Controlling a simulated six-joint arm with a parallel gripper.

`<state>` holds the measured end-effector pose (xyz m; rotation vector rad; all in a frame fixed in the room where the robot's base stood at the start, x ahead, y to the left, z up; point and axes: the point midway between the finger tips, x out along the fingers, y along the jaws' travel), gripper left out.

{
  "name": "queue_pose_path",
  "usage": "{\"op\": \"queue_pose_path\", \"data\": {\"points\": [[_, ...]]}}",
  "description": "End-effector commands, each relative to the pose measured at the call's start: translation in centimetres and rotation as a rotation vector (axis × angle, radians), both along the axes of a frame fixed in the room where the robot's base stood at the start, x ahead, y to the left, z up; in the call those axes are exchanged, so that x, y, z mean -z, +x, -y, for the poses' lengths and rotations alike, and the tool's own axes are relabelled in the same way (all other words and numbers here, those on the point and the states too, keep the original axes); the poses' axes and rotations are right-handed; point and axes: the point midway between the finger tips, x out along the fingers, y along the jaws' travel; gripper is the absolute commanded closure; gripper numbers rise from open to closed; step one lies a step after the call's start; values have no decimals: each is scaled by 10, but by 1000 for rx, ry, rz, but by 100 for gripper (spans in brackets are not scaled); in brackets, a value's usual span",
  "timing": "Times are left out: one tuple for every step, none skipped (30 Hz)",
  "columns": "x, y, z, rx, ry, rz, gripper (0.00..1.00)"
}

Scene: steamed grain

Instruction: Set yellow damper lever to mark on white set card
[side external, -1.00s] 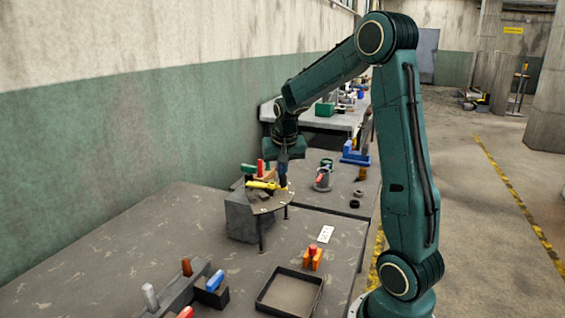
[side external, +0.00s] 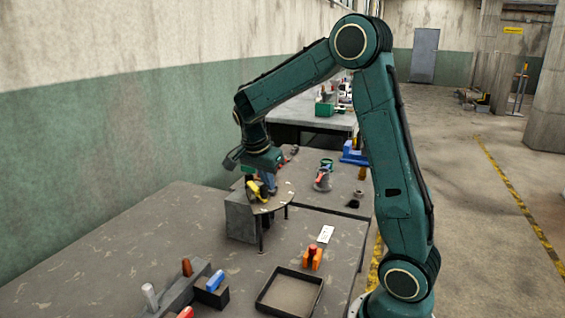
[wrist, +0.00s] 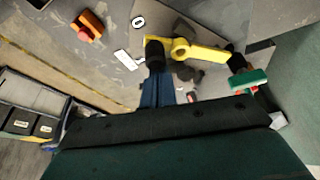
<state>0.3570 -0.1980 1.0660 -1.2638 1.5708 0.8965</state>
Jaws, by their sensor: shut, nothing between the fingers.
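The yellow damper lever (side external: 257,191) lies on a round grey plate (side external: 284,200) on a raised stand. In the wrist view the lever (wrist: 200,52) has a round hub and a dark piece at its right end. My gripper (side external: 269,184) points down over the plate, shut and empty. In the wrist view its blue fingers with dark tips (wrist: 155,55) are beside the lever's left end; I cannot tell whether they touch. The white set card (side external: 326,234) lies flat on the table, right of the stand; it also shows in the wrist view (wrist: 128,60). Its mark is too small to read.
An orange block (side external: 313,258) stands near the card, with a shallow dark tray (side external: 290,293) in front. A fixture with coloured handles (side external: 190,290) is at front left. The table's left side is clear.

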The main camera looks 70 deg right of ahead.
Motion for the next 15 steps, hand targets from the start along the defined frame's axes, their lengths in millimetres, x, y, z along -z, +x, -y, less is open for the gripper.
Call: {"op": "queue_pose_path", "data": {"points": [[0,1,-2,-2,0,0,100],[0,2,-3,-2,0,0,100],[0,2,-4,-2,0,0,100],[0,3,-5,-2,0,0,100],[0,3,-5,-2,0,0,100],[0,4,-6,-3,0,0,100],[0,4,-7,-3,0,0,100],[0,4,-7,-3,0,0,100],[0,5,-7,-3,0,0,100],[0,5,-7,-3,0,0,100],[0,5,-8,-4,0,0,100],[0,5,-8,-4,0,0,100],[0,5,-8,-5,1,0,100],[0,5,-8,-5,1,0,100],[0,5,-8,-5,1,0,100]]}}
